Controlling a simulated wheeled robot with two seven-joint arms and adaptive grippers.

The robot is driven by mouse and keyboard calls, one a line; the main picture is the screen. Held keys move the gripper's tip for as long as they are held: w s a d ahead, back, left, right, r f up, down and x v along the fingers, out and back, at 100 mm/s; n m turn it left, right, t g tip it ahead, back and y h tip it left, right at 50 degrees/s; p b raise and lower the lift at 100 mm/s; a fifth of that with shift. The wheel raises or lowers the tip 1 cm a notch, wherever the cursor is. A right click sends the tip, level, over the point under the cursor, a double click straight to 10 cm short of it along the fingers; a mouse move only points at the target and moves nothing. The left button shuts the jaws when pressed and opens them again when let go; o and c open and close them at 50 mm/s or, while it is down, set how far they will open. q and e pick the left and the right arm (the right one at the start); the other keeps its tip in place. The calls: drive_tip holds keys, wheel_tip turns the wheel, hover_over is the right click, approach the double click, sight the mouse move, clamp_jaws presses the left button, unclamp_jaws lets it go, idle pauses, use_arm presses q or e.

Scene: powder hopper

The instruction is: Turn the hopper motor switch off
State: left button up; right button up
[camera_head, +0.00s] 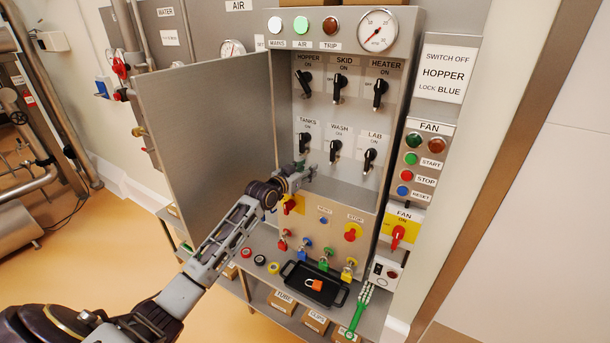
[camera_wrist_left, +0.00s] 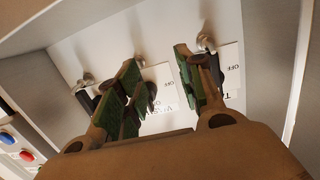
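The hopper switch (camera_head: 306,83) is a black handle at the top left of the open cabinet's panel, under the label HOPPER ON. Its handle looks close to upright, toward ON. My left gripper (camera_head: 304,171) is at the lower left of the cabinet opening, below the tanks switch (camera_head: 304,142) and well below the hopper switch. In the left wrist view its two green-padded fingers (camera_wrist_left: 160,90) are apart, with nothing visibly held between them. Switches and OFF labels show behind them, partly hidden. My right gripper is not in view.
The cabinet door (camera_head: 207,140) stands open at the left. A sign (camera_head: 445,73) reads SWITCH OFF HOPPER LOCK BLUE. Neighbouring switches include skid (camera_head: 339,86) and wash (camera_head: 335,150). Coloured padlocks hang below, above a black tray (camera_head: 301,290) holding an orange padlock (camera_head: 314,285).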

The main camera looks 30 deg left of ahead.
use_arm(q)
drive_tip(key=shift+s+d+f, duration=0.15)
drive_tip(key=shift+s+f, duration=0.05)
drive_tip(key=shift+f, duration=0.5)
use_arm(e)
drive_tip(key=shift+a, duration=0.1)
